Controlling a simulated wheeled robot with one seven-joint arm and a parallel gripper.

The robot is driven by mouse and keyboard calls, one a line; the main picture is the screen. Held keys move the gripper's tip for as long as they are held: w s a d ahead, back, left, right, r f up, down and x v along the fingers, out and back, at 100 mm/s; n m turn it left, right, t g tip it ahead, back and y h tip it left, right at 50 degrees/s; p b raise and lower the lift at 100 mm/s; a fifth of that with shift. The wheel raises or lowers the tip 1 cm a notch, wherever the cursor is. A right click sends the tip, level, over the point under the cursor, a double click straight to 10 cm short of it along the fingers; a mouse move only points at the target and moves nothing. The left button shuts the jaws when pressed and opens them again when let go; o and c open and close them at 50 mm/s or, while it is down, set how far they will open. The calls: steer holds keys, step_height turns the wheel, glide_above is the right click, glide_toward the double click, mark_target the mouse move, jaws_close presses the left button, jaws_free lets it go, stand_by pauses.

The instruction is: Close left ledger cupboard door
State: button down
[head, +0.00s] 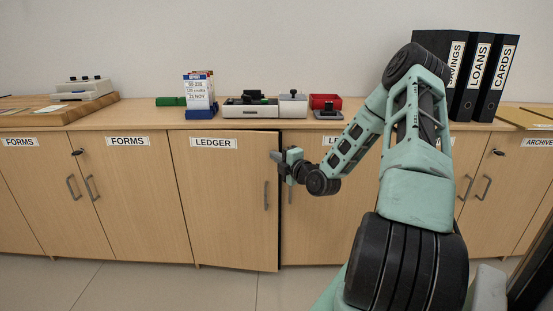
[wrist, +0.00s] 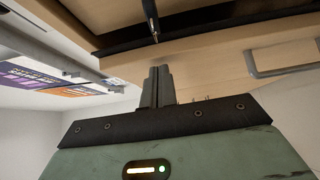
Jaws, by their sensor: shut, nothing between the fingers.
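The left ledger cupboard door (head: 226,200) is light wood with a LEDGER label and a vertical bar handle near its right edge. It stands slightly ajar, with a dark gap along its right side and its lower edge swung outward. My gripper (head: 275,156) is shut and empty, at the upper right edge of this door in the head view. In the wrist view my gripper's fingers (wrist: 158,86) are together, close to wooden panels and a dark edge. I cannot tell whether they touch the door.
The right ledger door (head: 318,215) is partly hidden behind my arm. FORMS doors (head: 140,200) stand to the left. The floor in front is clear.

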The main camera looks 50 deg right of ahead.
steer(key=shift+w+d+n+y+b, duration=0.2)
steer(key=shift+w+d+y, duration=0.15)
steer(key=shift+d, duration=0.25)
steer(key=shift+w+d+n+y+b, duration=0.25)
steer(key=shift+w+d, duration=0.15)
steer(key=shift+d, duration=0.2)
